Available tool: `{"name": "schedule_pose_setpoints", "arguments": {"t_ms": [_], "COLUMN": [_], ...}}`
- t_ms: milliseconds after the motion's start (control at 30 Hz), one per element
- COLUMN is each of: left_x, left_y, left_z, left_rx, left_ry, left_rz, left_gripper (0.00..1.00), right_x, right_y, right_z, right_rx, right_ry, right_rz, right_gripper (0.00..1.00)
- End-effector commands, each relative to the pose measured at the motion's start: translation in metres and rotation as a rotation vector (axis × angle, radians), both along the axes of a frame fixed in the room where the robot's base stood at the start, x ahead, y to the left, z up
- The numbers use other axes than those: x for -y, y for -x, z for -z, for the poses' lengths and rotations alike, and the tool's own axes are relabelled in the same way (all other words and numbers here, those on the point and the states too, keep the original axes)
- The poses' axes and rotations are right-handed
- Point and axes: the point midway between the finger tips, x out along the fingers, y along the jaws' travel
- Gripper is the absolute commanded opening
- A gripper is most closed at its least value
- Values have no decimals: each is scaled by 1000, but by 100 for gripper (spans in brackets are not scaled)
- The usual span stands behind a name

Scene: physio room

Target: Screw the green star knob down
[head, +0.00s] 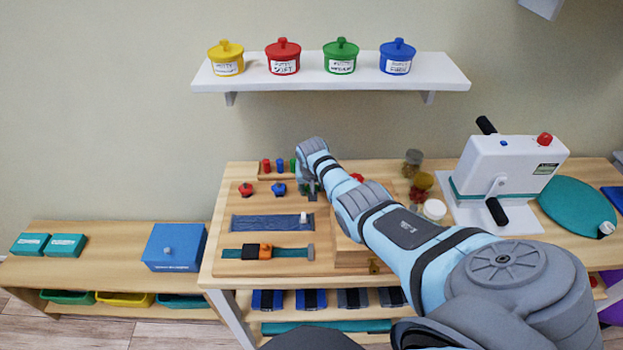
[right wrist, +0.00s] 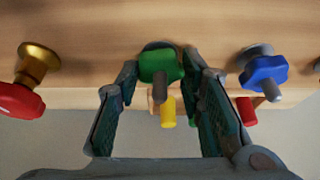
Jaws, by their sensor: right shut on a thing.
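The green star knob (right wrist: 155,66) is in the middle of the right wrist view, with a dark stud end showing at it and a dark round part behind it on the wooden board (right wrist: 110,35). My right gripper (right wrist: 160,72) has its two fingers on either side of the knob and is shut on it. In the head view my right gripper (head: 308,186) is at the back of the wooden board and hides most of the knob. How far down the knob sits on its stud I cannot tell. My left gripper is not in view.
A blue star knob (right wrist: 264,72) and a red knob on a brass post (right wrist: 25,92) flank the green one. Small coloured pegs, including a yellow one (right wrist: 167,111), stand close behind. A strap with an orange buckle (head: 265,251) lies at the board's front.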

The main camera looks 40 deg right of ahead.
Motion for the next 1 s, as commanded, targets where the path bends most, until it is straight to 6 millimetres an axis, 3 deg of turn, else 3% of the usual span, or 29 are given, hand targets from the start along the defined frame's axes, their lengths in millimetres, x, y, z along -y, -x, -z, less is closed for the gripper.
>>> {"name": "schedule_pose_setpoints", "arguments": {"t_ms": [700, 733, 800, 833, 1000], "left_x": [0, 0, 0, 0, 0], "left_y": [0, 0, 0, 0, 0], "left_z": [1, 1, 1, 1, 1], "left_rx": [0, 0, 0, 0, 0], "left_ry": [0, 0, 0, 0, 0], "left_rz": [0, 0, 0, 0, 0], "left_gripper": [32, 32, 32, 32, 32], "right_x": [1, 1, 1, 1, 1], "right_y": [-4, -4, -3, -3, -2], "right_z": [-4, -4, -3, -3, -2], "right_rx": [11, 11, 10, 9, 6], "right_ry": [4, 4, 3, 3, 1], "right_rz": [82, 82, 82, 82, 82], "right_gripper": [7, 39, 50, 55, 55]}}
